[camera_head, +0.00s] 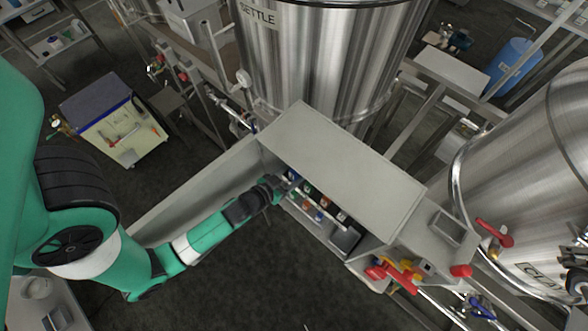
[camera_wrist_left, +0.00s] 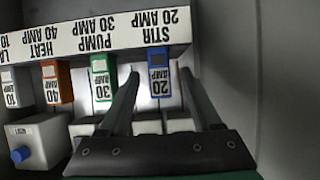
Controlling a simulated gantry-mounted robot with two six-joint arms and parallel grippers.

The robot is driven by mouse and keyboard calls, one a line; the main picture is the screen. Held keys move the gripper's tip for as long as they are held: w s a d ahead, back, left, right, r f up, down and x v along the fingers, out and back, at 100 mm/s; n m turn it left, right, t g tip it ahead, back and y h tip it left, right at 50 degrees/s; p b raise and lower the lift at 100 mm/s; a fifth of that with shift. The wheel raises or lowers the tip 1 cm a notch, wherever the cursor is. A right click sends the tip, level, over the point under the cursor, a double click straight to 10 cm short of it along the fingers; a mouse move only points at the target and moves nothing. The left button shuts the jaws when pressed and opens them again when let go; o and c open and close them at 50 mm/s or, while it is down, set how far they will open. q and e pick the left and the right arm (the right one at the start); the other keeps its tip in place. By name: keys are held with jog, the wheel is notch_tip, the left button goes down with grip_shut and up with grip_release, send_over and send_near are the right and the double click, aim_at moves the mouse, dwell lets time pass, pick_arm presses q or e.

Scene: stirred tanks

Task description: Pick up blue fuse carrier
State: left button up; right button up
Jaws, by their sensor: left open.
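The blue fuse carrier (camera_wrist_left: 159,84), marked 20 AMP, sits upside down in the left wrist view under the STIR 20 AMP label. It is seated in the row inside the panel box. My left gripper (camera_wrist_left: 160,74) is open, with one finger on each side of the blue carrier. I cannot tell whether either finger touches it. In the head view my left gripper (camera_head: 277,187) reaches into the open front of the box, at its left end. The blue carrier (camera_head: 293,176) is small and partly hidden there. My right gripper is not seen.
A green carrier (camera_wrist_left: 101,80) stands close beside the left finger, with an orange carrier (camera_wrist_left: 56,82) beyond it. A grey block with a blue knob (camera_wrist_left: 20,154) is at lower left. The box wall (camera_wrist_left: 285,80) is at right. The box (camera_head: 345,155) has an open door (camera_head: 200,190).

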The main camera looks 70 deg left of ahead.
pick_arm(q)
jog(key=shift+w+a+f, duration=0.3)
jog(key=shift+w, duration=0.2)
jog(key=shift+c, duration=0.3)
grip_shut()
